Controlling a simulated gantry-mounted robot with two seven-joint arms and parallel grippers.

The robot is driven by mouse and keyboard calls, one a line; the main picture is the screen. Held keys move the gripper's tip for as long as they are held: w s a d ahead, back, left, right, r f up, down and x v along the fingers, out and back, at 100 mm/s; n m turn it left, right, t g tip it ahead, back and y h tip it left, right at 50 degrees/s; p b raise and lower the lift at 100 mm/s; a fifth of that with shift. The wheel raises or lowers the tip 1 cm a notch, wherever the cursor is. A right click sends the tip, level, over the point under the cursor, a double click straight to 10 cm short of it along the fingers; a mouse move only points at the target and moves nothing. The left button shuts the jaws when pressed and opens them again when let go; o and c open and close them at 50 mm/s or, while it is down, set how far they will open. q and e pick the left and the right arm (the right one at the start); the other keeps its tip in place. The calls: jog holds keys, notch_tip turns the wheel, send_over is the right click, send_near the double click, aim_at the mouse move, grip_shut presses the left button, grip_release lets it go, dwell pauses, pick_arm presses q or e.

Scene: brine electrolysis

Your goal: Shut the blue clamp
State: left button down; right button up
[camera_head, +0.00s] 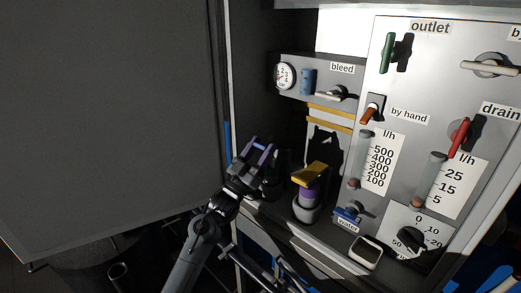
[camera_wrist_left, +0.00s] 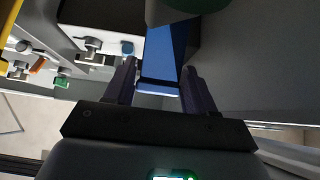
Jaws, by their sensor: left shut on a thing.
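In the left wrist view, a long blue piece (camera_wrist_left: 159,55), which looks like the blue clamp's handle, lies between the two dark purple fingers of my left gripper (camera_wrist_left: 160,78). Its pale lower end sits between the fingers, and its far end runs up under a dark green rounded thing. My left gripper is shut on it. In the head view, my left gripper (camera_head: 256,153) is at the left side of the cabinet opening, left of the yellow-and-purple fitting. The clamp's jaws and its hold are hidden there. My right gripper is not in view.
A large dark panel (camera_head: 110,110) stands to the left. The yellow-topped purple fitting (camera_head: 308,190) is close to the gripper's right. Further right are the bleed gauge (camera_head: 285,76), a flow tube (camera_head: 361,160), the blue water valve (camera_head: 347,214) and the red drain handle (camera_head: 460,137).

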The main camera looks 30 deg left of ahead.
pick_arm(q)
jog(key=shift+w+f, duration=0.1)
jog(key=shift+f, duration=0.35)
jog(key=c, duration=0.6)
grip_release()
jog(key=shift+c, duration=0.2)
jog(key=shift+o, duration=1)
jog(key=shift+r, duration=0.25)
jog(key=b+v, duration=0.1)
jog(key=v, duration=1)
jog(key=shift+r, duration=0.1)
